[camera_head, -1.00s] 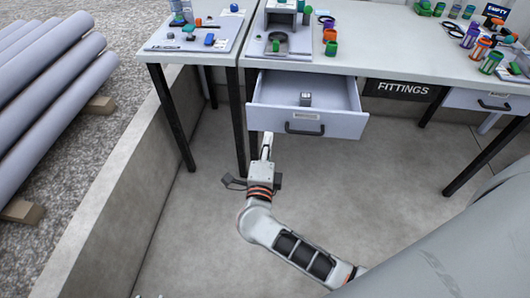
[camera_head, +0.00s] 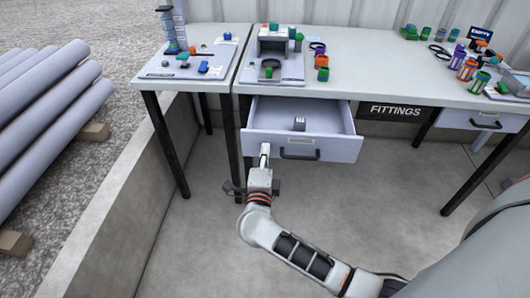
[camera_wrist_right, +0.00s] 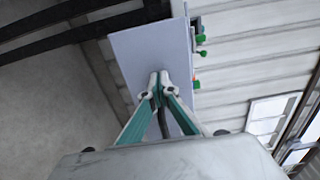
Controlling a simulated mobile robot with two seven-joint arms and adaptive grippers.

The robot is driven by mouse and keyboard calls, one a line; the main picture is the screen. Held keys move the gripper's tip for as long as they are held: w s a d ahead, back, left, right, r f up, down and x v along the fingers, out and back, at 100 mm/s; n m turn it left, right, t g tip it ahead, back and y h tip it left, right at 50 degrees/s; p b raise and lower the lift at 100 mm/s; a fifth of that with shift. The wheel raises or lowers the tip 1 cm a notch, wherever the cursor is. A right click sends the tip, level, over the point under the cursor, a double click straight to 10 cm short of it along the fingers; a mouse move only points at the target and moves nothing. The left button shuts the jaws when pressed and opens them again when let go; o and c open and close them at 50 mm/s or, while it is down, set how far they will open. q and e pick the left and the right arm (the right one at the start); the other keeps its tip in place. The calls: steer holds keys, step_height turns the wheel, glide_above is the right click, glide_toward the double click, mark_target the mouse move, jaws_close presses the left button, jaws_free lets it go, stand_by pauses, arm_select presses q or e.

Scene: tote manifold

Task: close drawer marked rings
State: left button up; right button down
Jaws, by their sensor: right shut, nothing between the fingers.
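A pale grey drawer (camera_head: 340,150) stands open under the left part of the long table. Its front has a dark bar handle and a small label too small to read. My right gripper (camera_head: 265,148) is shut and empty, its fingertips at the left part of the drawer front, left of the handle (camera_head: 300,155). In the right wrist view the closed fingertips (camera_wrist_right: 159,78) overlap the pale drawer front (camera_wrist_right: 135,52); I cannot tell whether they touch it. A small grey block (camera_head: 299,124) sits inside the drawer. My left gripper is not in view.
A second drawer (camera_head: 470,118) at the right looks shut. A FITTINGS sign (camera_head: 395,111) hangs between the drawers. The long table (camera_head: 380,68) and a side table (camera_head: 200,45) hold several small parts. Black table legs stand near my arm; a low concrete wall (camera_head: 110,205) is at left.

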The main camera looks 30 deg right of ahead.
mark_target(271, 117)
steer(key=b+x, duration=0.1)
steer(key=x, duration=0.9)
steer(key=b+x, duration=0.2)
steer(key=x, duration=0.8)
steer(key=shift+w+f, duration=0.25)
steer(key=shift+w, duration=0.1)
steer(key=shift+x, duration=0.8)
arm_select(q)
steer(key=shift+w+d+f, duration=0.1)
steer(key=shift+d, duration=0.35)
arm_select(e)
steer(key=shift+d+r, duration=0.1)
steer(key=shift+r, duration=0.3)
steer(key=shift+r, duration=0.1)
